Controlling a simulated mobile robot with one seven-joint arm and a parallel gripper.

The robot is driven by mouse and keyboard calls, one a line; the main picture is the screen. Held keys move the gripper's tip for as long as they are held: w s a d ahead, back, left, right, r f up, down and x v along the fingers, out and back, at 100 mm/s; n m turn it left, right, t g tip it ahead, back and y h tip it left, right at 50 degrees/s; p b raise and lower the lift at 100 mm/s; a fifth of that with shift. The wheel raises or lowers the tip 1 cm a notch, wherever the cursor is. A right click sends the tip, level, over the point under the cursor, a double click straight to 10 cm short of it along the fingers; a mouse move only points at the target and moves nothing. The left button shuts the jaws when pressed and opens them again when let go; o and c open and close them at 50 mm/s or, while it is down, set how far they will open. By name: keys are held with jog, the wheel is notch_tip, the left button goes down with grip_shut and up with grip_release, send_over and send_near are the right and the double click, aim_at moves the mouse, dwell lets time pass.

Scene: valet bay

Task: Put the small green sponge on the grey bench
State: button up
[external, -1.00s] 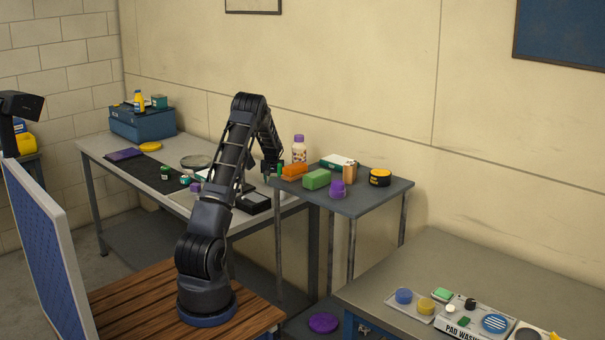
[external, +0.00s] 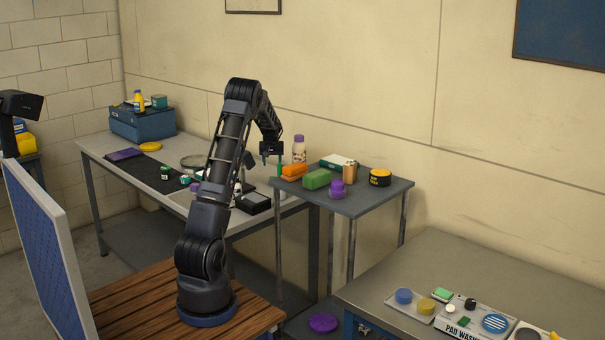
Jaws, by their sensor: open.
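A green block, sponge-like (external: 317,179), lies on the small grey side table (external: 372,203). I cannot tell for certain which is the small green sponge. My gripper (external: 271,160) is open and hangs pointing down, above the left end of the side table. It is left of an orange block (external: 294,170) and apart from the green block. A narrow green thing (external: 280,169) shows just below and behind the gripper; its shape is partly hidden.
A purple knobbed item (external: 337,189), a tan block (external: 350,172), a black-and-yellow tin (external: 380,178) and a capped bottle (external: 299,149) crowd the side table. A tray (external: 410,306) and the pad washer (external: 485,322) stand on the right bench, whose back is clear.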

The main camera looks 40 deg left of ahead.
jog(key=s+d+r+m+h, duration=0.1)
jog(key=s+d+r, duration=0.55)
jog(key=d, duration=0.35)
jog(key=s+d+r+m+t, duration=0.1)
jog(key=s+d+r+m, duration=0.1)
jog(key=s+d+r, duration=0.6)
jog(key=s+d+r+m+h, duration=0.1)
jog(key=s+d+r, duration=0.4)
jog(key=d, duration=0.6)
jog(key=s+d+m, duration=0.1)
jog(key=s+d, duration=0.4)
jog(key=s, duration=0.4)
jog(key=s+d+f+m, duration=0.1)
jog(key=s+d+m, duration=0.1)
jog(key=s+d, duration=0.4)
jog(key=s+d+m+h, duration=0.1)
jog(key=s+d, duration=0.5)
jog(key=s, duration=0.8)
jog(key=shift+f+m, duration=0.15)
jog(key=shift+m, duration=0.35)
